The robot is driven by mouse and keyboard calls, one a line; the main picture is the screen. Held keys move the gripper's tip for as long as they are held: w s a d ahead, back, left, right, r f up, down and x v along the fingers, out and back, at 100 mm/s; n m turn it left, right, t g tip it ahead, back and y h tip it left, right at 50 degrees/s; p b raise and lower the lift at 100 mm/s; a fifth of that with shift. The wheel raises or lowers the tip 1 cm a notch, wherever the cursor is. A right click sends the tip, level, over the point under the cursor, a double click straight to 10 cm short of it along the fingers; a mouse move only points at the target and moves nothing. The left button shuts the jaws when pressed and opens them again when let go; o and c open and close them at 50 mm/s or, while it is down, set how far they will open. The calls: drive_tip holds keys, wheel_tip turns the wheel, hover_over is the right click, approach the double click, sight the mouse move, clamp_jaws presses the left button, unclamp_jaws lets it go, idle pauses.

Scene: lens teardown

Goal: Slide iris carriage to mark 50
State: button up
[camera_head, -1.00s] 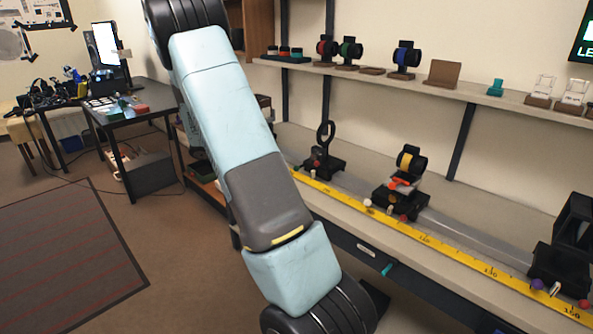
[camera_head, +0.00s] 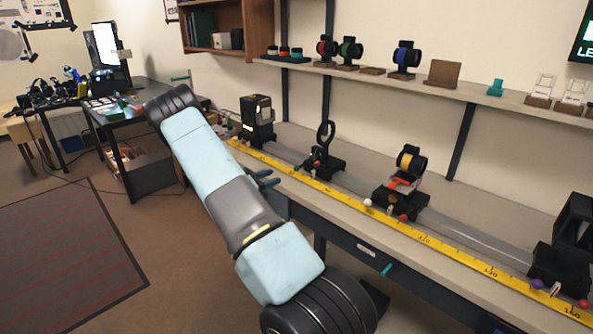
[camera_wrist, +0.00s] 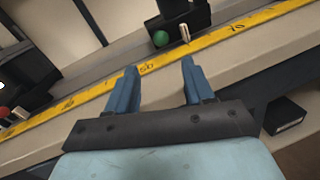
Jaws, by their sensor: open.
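A black carriage (camera_head: 322,165) with an upright dark ring (camera_head: 326,133) sits on the rail; I take it for the iris carriage. In the wrist view its black base (camera_wrist: 182,17) shows at the top, with a green knob (camera_wrist: 160,38) and a pale pointer (camera_wrist: 185,33) by the yellow scale (camera_wrist: 205,42). The pointer lies between the marks that look like 50 and 70. My gripper (camera_wrist: 162,75) is open and empty, its blue fingertips over the scale's near side, short of the carriage. In the head view my gripper (camera_head: 266,180) is at the bench's front edge.
On the rail (camera_head: 470,230), a lamp-like black box (camera_head: 257,118) stands left, a yellow-faced carriage (camera_head: 403,190) right, and a large black unit (camera_head: 570,250) at far right. A shelf (camera_head: 455,92) with several optics hangs above. Bench front is mostly clear.

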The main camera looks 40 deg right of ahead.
sight(296, 168)
drive_tip(key=d, duration=0.4)
drive_tip(key=s+d, duration=0.1)
drive_tip(key=d, duration=0.7)
drive_tip(key=shift+s+d, duration=0.3)
drive_tip(key=shift+d, duration=0.05)
drive_tip(key=shift+c, duration=0.5)
clamp_jaws()
